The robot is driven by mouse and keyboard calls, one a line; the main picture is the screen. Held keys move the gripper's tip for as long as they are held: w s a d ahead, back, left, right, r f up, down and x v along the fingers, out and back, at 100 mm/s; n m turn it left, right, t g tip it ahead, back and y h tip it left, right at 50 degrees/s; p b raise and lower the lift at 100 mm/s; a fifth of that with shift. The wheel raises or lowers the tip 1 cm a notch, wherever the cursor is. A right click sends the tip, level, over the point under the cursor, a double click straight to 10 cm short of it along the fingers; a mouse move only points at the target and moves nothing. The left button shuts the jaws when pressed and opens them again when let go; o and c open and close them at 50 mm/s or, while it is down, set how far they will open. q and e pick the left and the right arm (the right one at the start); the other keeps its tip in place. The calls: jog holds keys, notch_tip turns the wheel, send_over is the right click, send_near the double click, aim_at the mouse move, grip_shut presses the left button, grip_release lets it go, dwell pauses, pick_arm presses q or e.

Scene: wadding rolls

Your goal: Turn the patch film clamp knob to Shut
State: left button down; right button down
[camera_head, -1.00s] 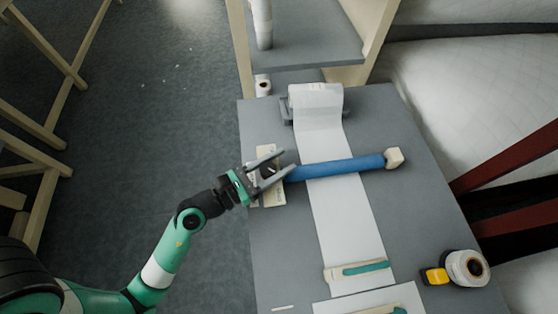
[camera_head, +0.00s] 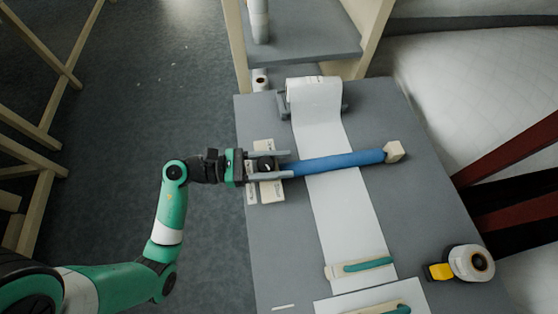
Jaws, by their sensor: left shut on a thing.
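The film clamp is a blue bar (camera_head: 338,163) lying across the white film (camera_head: 322,136) on the grey table. A cream block (camera_head: 394,152) is at its right end. A cream labelled plate (camera_head: 267,145) is at its left end; the label text is too small to read. My left gripper (camera_head: 286,164) is at the bar's left end, its two fingers above and below a dark knob (camera_head: 267,167), shut on it. The fingers partly hide the knob, so its setting cannot be told. My right gripper is not in view.
A film roll (camera_head: 313,91) sits in a holder at the table's back. A teal-handled tool (camera_head: 368,265) lies across the film near the front. A yellow tape measure (camera_head: 439,272) and a white roll (camera_head: 470,263) stand at the right front.

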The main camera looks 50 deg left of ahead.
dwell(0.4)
pick_arm(q)
jog(key=shift+c, duration=1.7)
grip_release()
jog(key=shift+s+a, duration=0.35)
jog(key=v, duration=1)
jog(key=shift+s+a+p, duration=0.15)
jog(key=shift+s+p, duration=0.1)
jog(key=shift+p, duration=0.2)
